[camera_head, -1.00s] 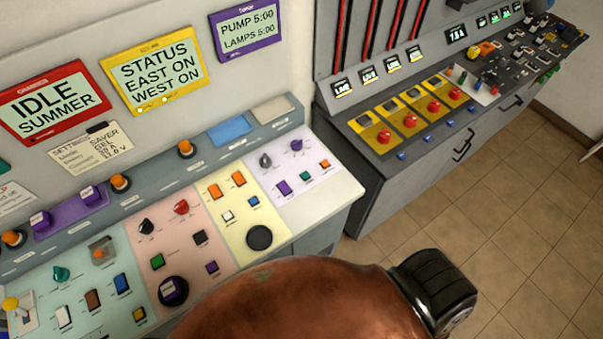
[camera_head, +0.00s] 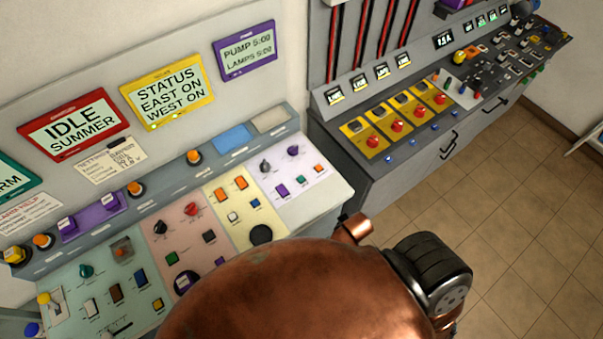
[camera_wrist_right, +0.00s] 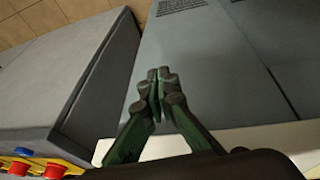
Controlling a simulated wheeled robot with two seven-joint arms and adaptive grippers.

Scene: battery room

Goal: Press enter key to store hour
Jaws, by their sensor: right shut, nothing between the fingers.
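The purple display (camera_head: 245,50) reads "PUMP 5:00" and "LAMPS 5:00". Below it, the lilac panel (camera_head: 318,196) carries a dark knob (camera_head: 265,166), a purple knob (camera_head: 293,151), a purple key (camera_head: 283,190), a small green key (camera_head: 299,179) and an orange-red key (camera_head: 318,168). Labels are too small to read, so I cannot tell which key is enter. My right gripper (camera_wrist_right: 160,80) shows in the right wrist view, shut and empty, apart from the grey cabinet surfaces. My left gripper is not in view.
A red display (camera_head: 72,128) reads "IDLE SUMMER"; a yellow display (camera_head: 168,92) reads "STATUS EAST ON WEST ON". My copper arm covers the front of the console. A grey cabinet with red knobs (camera_head: 373,141) stands to the right. The tiled floor (camera_head: 515,215) is clear.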

